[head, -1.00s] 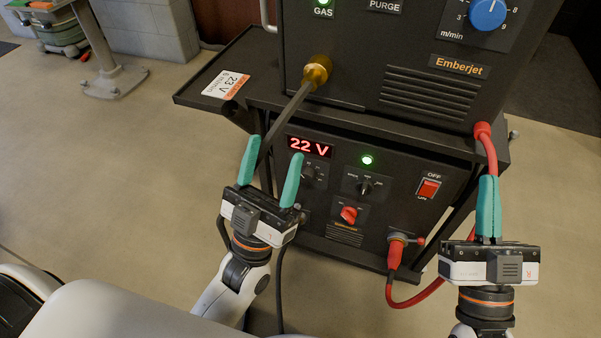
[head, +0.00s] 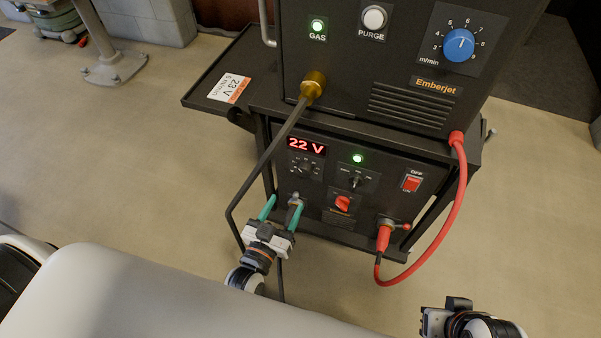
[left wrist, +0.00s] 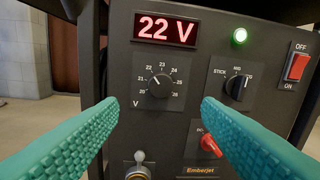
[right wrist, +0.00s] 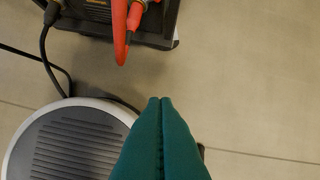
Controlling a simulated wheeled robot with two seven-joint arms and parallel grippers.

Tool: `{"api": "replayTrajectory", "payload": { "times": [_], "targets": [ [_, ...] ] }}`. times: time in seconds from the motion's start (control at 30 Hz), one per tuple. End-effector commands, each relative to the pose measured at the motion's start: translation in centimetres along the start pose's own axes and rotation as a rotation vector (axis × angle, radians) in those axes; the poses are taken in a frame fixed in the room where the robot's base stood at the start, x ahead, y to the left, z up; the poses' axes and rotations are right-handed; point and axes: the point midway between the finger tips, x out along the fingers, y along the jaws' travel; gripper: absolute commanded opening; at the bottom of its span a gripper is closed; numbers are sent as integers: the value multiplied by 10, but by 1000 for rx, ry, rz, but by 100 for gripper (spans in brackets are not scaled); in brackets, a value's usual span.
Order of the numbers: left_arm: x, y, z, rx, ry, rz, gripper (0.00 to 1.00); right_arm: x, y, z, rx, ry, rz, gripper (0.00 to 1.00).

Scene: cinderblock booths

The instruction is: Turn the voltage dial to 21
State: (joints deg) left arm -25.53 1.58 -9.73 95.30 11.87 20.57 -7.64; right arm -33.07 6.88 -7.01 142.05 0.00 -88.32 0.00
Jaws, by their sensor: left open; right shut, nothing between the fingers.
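The voltage dial (left wrist: 160,86) is a small black knob on a scale marked from about 20 to 26, with a V beside it. Its pointer is tilted up and left, near 22. The red display (left wrist: 166,28) above it reads 22 V. In the head view the dial (head: 304,168) sits under the display (head: 306,146). My left gripper (head: 282,203) is open in front of the lower panel, below the dial. In the left wrist view its teal fingers flank the dial, apart from it, with nothing between. My right gripper (right wrist: 160,100) is shut and empty, above the floor.
Near the dial are a mode knob (left wrist: 238,86), a red power switch (left wrist: 298,66) and a red knob (left wrist: 209,145). A black hose (head: 262,165) hangs left of the panel. A red cable (head: 458,210) loops at the right. A card (head: 230,88) reads 23 V.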

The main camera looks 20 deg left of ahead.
Motion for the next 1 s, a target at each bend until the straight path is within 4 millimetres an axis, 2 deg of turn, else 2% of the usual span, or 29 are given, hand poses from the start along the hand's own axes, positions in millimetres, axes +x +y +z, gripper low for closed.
{"api": "replayTrajectory", "payload": {
  "times": [0.07, 0.3, 0.5, 0.7, 0.97, 1.0],
  "targets": [
    [15, 0, 0, -1, -5, 0, 59, 4, 1, 7, -2, -41, 2, 0],
    [65, 0, -1, 0, -6, 0, 59, 8, 7, 52, -9, -270, 14, 0],
    [94, 0, 0, 0, -5, 0, 59, 4, 11, 81, -12, -430, 23, 0],
    [105, 0, 1, 0, -3, -1, 59, 0, 13, 94, -13, -499, 27, 0],
    [106, 0, 1, 0, -3, 0, 59, -1, 13, 95, -13, -505, 27, 0],
    [106, 0, 1, 0, -3, -1, 52, -1, 13, 95, -13, -505, 27, 0]
  ]
}}
